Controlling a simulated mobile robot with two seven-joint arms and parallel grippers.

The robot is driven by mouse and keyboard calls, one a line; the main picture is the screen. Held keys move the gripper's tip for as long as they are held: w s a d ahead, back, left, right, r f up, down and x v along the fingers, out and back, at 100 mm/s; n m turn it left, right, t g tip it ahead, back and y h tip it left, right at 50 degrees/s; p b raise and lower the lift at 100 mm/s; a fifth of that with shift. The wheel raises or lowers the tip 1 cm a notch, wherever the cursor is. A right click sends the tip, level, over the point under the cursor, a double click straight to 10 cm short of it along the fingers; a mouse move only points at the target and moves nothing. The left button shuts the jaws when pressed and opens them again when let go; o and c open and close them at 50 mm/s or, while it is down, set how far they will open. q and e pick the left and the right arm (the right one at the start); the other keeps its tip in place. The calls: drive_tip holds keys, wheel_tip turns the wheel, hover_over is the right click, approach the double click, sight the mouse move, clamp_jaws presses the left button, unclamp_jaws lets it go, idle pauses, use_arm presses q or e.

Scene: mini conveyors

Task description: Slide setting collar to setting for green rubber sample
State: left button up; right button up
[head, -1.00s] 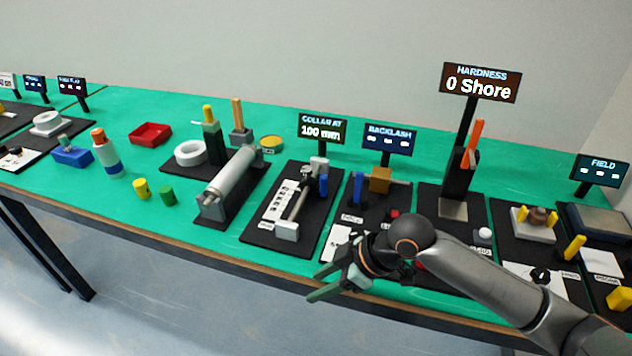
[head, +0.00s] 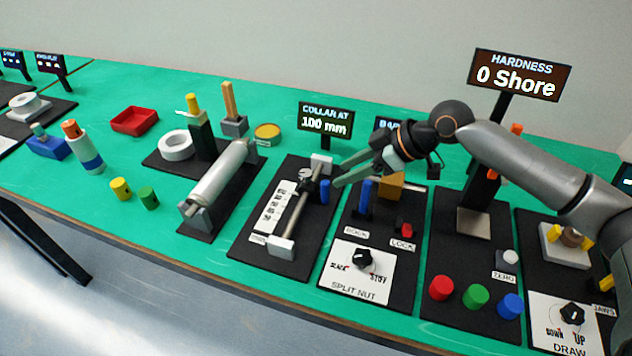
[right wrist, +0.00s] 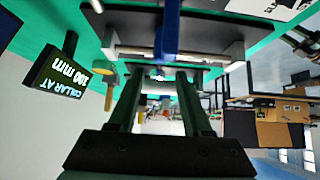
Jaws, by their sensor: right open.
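The setting collar (head: 306,186) is a dark block on a grey rod (head: 292,220), near the rod's far end. A blue handle (head: 325,191) stands beside it, and its display (head: 326,119) reads "COLLAR AT 100 mm". A white card (head: 279,206) with small print lies left of the rod; its text is too small to read. My right gripper (head: 340,174) is open and empty, just right of the blue handle. In the right wrist view the blue handle (right wrist: 166,38) shows ahead between the open fingers (right wrist: 157,100). A green cylinder (head: 148,197) stands on the table at left. My left gripper is out of view.
A yellow cylinder (head: 120,188) stands beside the green one. The backlash station has a blue post (head: 365,196) close below my right gripper. A grey roller (head: 219,175) lies left of the collar station. The hardness display (head: 516,76) reads "0 Shore".

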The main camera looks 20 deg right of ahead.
sight(315, 185)
drive_tip(key=x, duration=1)
clamp_jaws()
drive_tip(key=shift+r, duration=0.1)
idle(1.1)
